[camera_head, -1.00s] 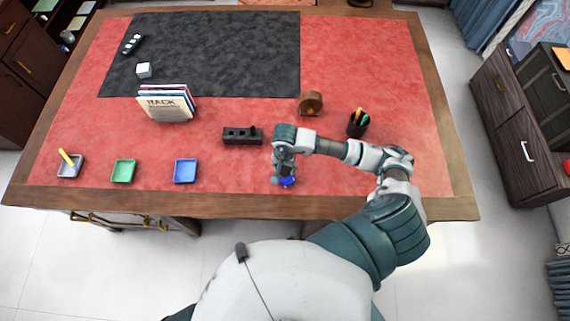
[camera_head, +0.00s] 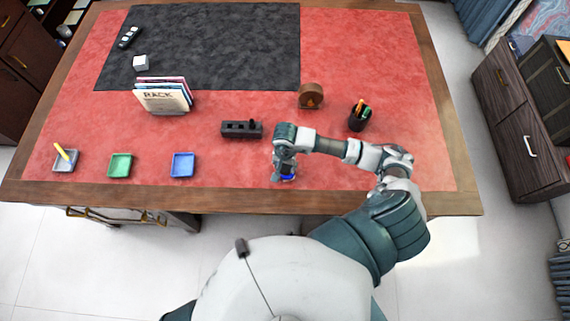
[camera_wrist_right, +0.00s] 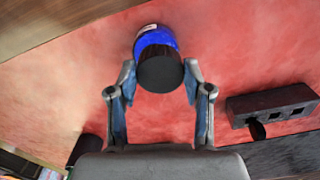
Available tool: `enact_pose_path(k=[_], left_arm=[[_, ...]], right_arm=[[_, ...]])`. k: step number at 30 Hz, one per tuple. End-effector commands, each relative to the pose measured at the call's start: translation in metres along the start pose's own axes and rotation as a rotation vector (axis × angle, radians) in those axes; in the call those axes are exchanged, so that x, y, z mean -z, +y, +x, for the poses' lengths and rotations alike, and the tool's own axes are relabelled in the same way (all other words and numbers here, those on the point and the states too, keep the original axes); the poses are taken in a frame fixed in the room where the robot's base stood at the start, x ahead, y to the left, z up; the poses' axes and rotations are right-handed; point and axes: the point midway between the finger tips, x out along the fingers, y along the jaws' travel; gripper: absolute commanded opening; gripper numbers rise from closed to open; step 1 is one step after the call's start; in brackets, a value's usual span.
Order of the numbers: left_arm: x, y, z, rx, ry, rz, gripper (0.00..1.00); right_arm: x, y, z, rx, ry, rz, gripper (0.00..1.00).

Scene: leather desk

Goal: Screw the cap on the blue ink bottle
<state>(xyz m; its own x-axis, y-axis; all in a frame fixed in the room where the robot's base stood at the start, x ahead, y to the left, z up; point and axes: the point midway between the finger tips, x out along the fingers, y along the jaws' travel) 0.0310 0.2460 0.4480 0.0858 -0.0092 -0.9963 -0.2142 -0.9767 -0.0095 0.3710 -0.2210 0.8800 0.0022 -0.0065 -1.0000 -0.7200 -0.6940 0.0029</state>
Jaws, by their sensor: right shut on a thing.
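The blue ink bottle (camera_head: 289,178) stands on the red desk top near its front edge, mostly hidden by my right gripper in the head view. In the right wrist view, the blue bottle (camera_wrist_right: 152,40) shows behind a black cap (camera_wrist_right: 160,72). The cap is over the bottle's top; whether its thread is engaged cannot be seen. My right gripper (camera_wrist_right: 160,78) has one fingertip on each side of the cap and is shut on it. In the head view this gripper (camera_head: 283,174) points down over the bottle. My left gripper is not in view.
A dark block with holes (camera_head: 241,130) stands just behind and left of the gripper. A blue tray (camera_head: 183,165) and a green tray (camera_head: 120,166) lie left. The desk between is clear.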

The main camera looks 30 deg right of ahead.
Motion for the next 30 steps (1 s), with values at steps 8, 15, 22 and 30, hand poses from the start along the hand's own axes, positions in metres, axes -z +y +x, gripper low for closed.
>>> enact_pose_path(k=[8,15,22,30], left_arm=[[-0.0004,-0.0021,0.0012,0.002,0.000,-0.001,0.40],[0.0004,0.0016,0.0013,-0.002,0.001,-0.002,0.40],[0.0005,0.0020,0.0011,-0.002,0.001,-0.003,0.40],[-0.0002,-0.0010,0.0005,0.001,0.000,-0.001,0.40]], right_arm=[[0.0007,0.0008,0.0010,0.000,0.000,0.001,0.33],[-0.0008,-0.0005,0.0006,-0.002,0.001,0.001,0.33],[-0.0018,-0.0015,-0.0009,-0.002,0.001,0.000,0.33],[-0.0020,-0.0013,-0.0039,-0.001,0.000,0.000,0.33]])
